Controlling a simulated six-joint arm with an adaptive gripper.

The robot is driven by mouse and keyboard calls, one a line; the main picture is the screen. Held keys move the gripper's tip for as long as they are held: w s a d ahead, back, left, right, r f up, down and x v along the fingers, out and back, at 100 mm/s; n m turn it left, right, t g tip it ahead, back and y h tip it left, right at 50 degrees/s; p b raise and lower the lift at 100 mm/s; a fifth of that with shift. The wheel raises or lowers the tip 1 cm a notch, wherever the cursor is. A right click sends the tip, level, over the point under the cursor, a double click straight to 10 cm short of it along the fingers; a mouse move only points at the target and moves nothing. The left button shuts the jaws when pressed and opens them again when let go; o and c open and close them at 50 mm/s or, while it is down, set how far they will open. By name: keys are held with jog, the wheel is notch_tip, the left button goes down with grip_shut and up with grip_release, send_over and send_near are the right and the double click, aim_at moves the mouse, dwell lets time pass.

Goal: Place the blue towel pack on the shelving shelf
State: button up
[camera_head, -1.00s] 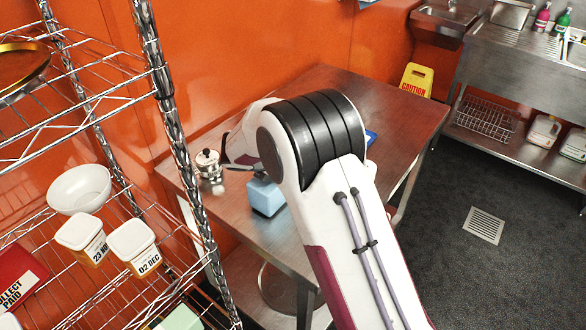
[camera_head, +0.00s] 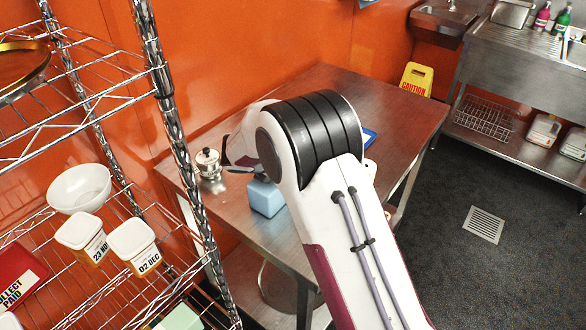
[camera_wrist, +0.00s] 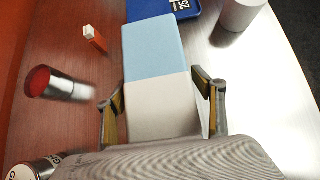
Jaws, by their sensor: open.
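The blue towel pack (camera_head: 265,198) stands on the steel table, partly hidden by my arm. In the wrist view the pack (camera_wrist: 154,50) has a light blue upper part and a pale grey-white part nearer me. My gripper (camera_wrist: 162,108) is open, with one finger on each side of the pale part. Whether either finger touches the pack, I cannot tell. In the head view the gripper is mostly hidden behind my arm. The wire shelving (camera_head: 106,92) stands at the left.
A steel pot (camera_head: 208,165) stands left of the pack. The wrist view shows a red-topped cylinder (camera_wrist: 62,86), a small red-and-white item (camera_wrist: 95,38), a blue labelled item (camera_wrist: 186,9) and a white cylinder (camera_wrist: 241,14). A bowl (camera_head: 80,188) and two labelled tubs (camera_head: 134,245) occupy a shelf.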

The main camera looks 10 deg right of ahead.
jog(key=shift+v, duration=3.9)
jog(key=shift+s+f, duration=0.1)
jog(key=shift+s, duration=0.1)
jog(key=shift+s+d+r+m, duration=0.2)
jog(key=shift+d+r+m, duration=0.1)
jog(key=shift+r, duration=0.05)
jog(key=s+d+r+m+g+y, duration=0.1)
jog(key=s+d+r+m, duration=0.55)
jog(key=s, duration=0.25)
jog(key=s+d+r+m+g+y, duration=0.1)
jog(key=s+d+r+m, duration=0.5)
jog(key=s, duration=0.3)
jog(key=s+a+r+m+t+y, duration=0.1)
jog(key=s+m+y, duration=0.3)
jog(key=s+m, duration=1)
jog(key=s, duration=0.6)
jog(key=shift+s+a, duration=0.25)
jog(key=shift+s, duration=0.1)
